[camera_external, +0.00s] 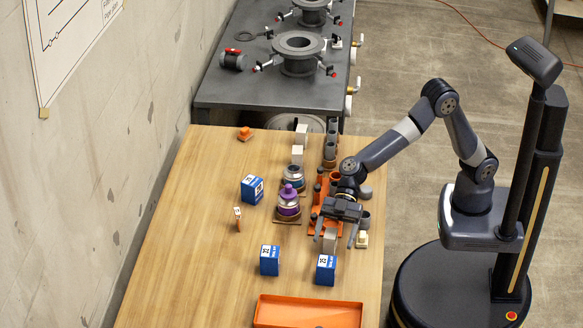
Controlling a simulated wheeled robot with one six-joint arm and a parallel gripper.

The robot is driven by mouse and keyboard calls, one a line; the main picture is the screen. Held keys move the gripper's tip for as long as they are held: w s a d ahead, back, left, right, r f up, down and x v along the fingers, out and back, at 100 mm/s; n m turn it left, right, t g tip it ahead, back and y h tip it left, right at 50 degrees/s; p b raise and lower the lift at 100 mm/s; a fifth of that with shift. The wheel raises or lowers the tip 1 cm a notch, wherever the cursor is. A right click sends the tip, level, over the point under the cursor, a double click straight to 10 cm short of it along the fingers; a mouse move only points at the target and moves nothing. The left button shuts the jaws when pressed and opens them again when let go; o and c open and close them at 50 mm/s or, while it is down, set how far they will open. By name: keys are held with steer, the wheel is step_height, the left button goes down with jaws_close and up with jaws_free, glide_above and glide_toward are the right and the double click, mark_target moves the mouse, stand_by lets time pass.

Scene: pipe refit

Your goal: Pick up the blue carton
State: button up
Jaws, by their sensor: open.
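Three blue cartons with white labels stand on the wooden table. One blue carton (252,189) is at the left, near the middle of the table. A second blue carton (269,261) stands closer to the front. A third blue carton (326,270) is to its right, below my gripper in the picture. My gripper (336,236) is open, pointing down above the right part of the table, with a small beige block showing between or behind its fingers. It is apart from all the cartons. The gripper hides part of an orange holder.
An orange tray (308,310) lies at the front of the wooden table (190,270). A purple-topped item (289,199) and an orange holder (320,222) stand mid-table. A small tan item (238,219) is left of them. A grey bench (235,92) with pipe flanges stands behind. The table's left side is clear.

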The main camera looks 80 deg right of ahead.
mark_target(324, 273)
steer(key=x, duration=0.5)
steer(key=shift+a+p, duration=0.15)
steer(key=shift+p, duration=0.25)
steer(key=p+x, duration=0.1)
steer(key=x, duration=0.3)
steer(key=shift+s+a+r+p, duration=0.1)
steer(key=shift+r+p, duration=0.1)
steer(key=shift+p, duration=0.1)
steer(key=shift+a+f, duration=0.3)
steer(key=shift+a, duration=0.25)
steer(key=c, duration=1.2)
